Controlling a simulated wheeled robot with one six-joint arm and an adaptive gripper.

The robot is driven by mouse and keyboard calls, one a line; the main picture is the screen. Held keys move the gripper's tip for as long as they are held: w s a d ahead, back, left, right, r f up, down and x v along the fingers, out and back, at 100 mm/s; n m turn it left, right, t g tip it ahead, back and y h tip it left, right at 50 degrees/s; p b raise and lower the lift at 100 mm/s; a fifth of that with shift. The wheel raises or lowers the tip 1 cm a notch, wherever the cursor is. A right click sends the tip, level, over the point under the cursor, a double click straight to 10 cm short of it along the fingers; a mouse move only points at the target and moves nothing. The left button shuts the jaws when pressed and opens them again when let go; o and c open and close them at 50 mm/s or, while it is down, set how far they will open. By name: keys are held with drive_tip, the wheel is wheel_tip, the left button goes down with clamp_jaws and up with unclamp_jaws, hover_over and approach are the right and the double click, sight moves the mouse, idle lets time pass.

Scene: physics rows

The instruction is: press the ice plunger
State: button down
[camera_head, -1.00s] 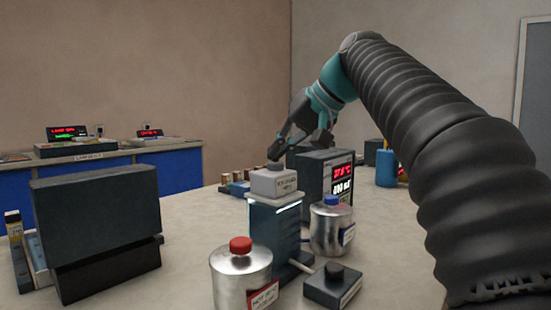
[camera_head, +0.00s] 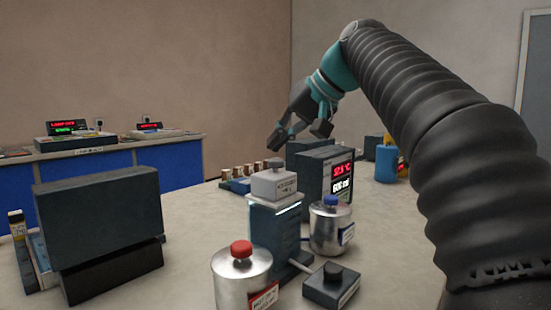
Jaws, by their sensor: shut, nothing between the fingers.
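A tall blue-grey stand (camera_head: 274,228) carries a light grey labelled block (camera_head: 272,184) with a small dark knob (camera_head: 276,162) on top. A low dark box (camera_head: 331,288) with a black knob (camera_head: 333,271) sits beside its foot, joined by a pale rod. The labels are too small to read, so I cannot tell for certain which part is the ice plunger. My gripper (camera_head: 300,133) is shut and empty, tilted downward above and slightly right of the knob on the block, apart from it. My arm comes in from the right.
A red-knobbed metal can (camera_head: 240,278) stands front left of the stand, a blue-knobbed can (camera_head: 330,229) to its right. A display box (camera_head: 325,177) stands behind. A large dark box (camera_head: 98,232) is at left. Bare table lies between it and the stand.

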sight(278, 160)
wheel_tip(278, 160, up, 3)
drive_tip(key=shift+f+p, duration=0.1)
drive_tip(key=shift+p, duration=1)
drive_tip(key=shift+r, duration=1)
